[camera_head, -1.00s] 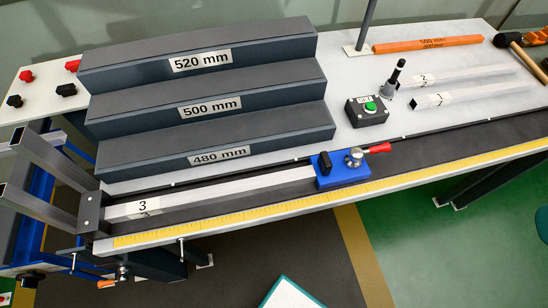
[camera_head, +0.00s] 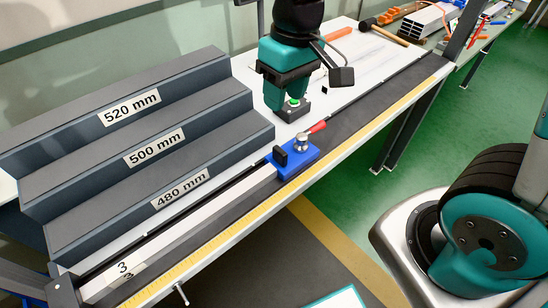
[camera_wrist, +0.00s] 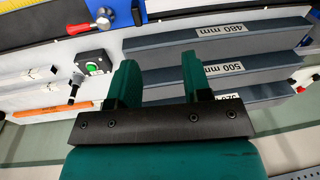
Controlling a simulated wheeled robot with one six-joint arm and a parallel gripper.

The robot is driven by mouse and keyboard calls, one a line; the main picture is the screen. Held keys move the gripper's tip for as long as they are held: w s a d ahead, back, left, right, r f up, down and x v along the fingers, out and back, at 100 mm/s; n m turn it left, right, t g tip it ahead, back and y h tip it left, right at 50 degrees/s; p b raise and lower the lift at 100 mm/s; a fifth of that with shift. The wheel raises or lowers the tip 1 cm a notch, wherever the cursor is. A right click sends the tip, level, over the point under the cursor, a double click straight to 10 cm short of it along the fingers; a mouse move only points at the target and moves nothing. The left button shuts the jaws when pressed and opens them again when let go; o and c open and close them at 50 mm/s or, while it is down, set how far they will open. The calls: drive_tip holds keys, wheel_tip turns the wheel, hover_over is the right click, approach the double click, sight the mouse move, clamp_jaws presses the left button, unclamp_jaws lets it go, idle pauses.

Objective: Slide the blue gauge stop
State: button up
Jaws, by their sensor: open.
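The blue gauge stop (camera_head: 298,158) sits on the dark rail beside the yellow scale, with a black block, a silver knob and a red-handled lever on top. It is at the right end of the profile marked 3 (camera_head: 207,222), seemingly touching it. The stop also shows at the top of the wrist view (camera_wrist: 126,13). My gripper (camera_head: 288,98) hangs above the bench, behind the stop and near the green-button box, apart from the stop. In the wrist view, its two teal fingers (camera_wrist: 158,65) are spread with nothing between them.
The stepped block (camera_head: 150,150) labelled 480, 500 and 520 mm stands left of my gripper. The green-button box (camera_head: 293,112) is partly hidden behind the fingers. A mallet (camera_head: 390,34) and an orange bar (camera_head: 340,33) lie farther back. The rail right of the stop is clear.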

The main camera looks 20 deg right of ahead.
drive_tip(key=h, duration=0.1)
approach(280, 150)
drive_tip(key=shift+m, duration=0.4)
wheel_tip(280, 150, down, 11)
drive_tip(key=shift+w+a+f+p, duration=0.1)
drive_tip(key=shift+a+p, duration=0.05)
drive_tip(key=shift+p, duration=0.45)
drive_tip(key=shift+c, duration=0.4)
clamp_jaws()
